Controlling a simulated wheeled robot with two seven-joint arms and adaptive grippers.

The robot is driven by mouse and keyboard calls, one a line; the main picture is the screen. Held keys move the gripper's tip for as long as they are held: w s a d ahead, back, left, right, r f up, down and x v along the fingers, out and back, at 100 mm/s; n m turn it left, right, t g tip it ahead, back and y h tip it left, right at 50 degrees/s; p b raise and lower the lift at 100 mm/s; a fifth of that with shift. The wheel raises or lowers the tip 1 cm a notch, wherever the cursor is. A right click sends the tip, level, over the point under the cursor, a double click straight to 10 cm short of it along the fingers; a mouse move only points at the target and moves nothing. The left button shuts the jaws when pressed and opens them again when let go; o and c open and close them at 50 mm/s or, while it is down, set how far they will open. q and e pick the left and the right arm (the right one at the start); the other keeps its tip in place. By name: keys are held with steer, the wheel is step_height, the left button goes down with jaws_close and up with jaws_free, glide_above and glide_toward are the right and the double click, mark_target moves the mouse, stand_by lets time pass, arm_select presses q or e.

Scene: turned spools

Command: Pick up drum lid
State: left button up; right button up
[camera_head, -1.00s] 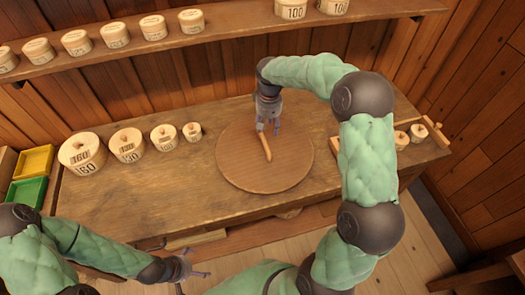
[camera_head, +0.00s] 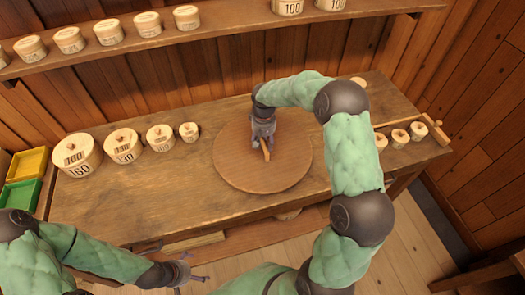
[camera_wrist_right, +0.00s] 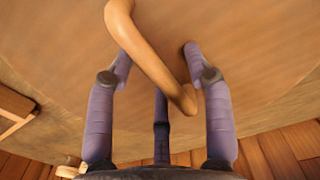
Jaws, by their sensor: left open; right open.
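The drum lid (camera_head: 235,170) is a large round wooden disc lying flat on the workbench, with a curved wooden handle (camera_head: 266,154) on top. My right gripper (camera_head: 263,144) is over the lid at the handle, pointing down, and partly hides it. In the right wrist view, the bent handle (camera_wrist_right: 150,62) passes between the spread fingers of my right gripper (camera_wrist_right: 158,62), which is open. The lid's surface (camera_wrist_right: 250,40) fills most of that view. My left gripper (camera_head: 198,272) is open and empty, in front of the bench, away from the lid.
Several lidded round boxes (camera_head: 77,157) stand in a row on the bench's left. Smaller ones (camera_head: 399,138) sit in a wooden rack at the right. A shelf (camera_head: 130,53) with more boxes runs along the back wall. Yellow (camera_head: 30,161) and green trays lie far left.

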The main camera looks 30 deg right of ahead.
steer(key=shift+f, duration=0.3)
stand_by(0.5)
jaws_close()
steer(key=shift+r, duration=0.15)
